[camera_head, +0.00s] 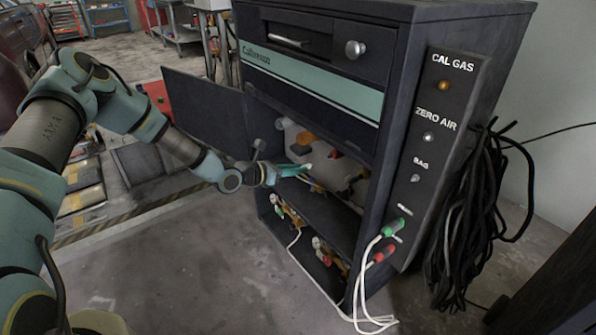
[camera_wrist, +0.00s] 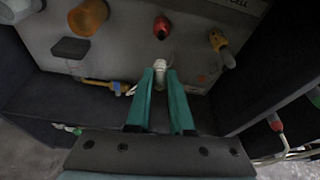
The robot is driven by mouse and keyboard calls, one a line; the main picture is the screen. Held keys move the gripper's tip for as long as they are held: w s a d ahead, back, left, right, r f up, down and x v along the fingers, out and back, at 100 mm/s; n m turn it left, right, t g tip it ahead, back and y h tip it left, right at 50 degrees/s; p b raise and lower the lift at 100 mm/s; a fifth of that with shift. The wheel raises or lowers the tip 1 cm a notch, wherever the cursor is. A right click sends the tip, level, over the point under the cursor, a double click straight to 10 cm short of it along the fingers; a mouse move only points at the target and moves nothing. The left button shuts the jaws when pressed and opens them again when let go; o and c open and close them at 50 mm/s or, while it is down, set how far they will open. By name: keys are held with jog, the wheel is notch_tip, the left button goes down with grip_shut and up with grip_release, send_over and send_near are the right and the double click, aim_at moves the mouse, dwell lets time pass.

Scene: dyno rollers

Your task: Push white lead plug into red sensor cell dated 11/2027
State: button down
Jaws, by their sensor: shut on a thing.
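My gripper (camera_wrist: 160,80) reaches into the open bay of the dark cabinet, its teal fingers shut on a small white plug (camera_wrist: 160,63). In the head view my gripper (camera_head: 292,170) is inside the cabinet front, with the plug (camera_head: 307,167) at its tips. A red sensor cell (camera_wrist: 162,27) sits on the pale panel just beyond the plug, nearly in line with it. A visible gap separates them. The red cell also shows in the head view (camera_head: 335,153). No date on it is readable.
An orange cell (camera_wrist: 88,17) is left of the red one and a yellow-orange cell (camera_wrist: 220,42) is right. A yellow fitting (camera_wrist: 122,87) lies low at left. The cabinet's side wall (camera_wrist: 268,75) bounds the right. Coloured connectors (camera_head: 325,252) fill the lower bay.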

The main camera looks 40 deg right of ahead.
jog(key=shift+r+b+x, duration=0.25)
jog(key=shift+b+x, duration=0.35)
jog(key=shift+x, duration=0.5)
jog(key=shift+r+b+x, duration=0.25)
jog(key=shift+b+x, duration=0.3)
jog(key=shift+x, duration=0.6)
jog(key=shift+d+r, duration=0.1)
jog(key=shift+d, duration=0.65)
jog(key=shift+r, duration=0.1)
jog(key=shift+d, duration=0.9)
jog(key=c, duration=0.7)
grip_release()
jog(key=v, duration=1)
jog(key=shift+a+b, duration=0.3)
jog(key=shift+a, duration=0.1)
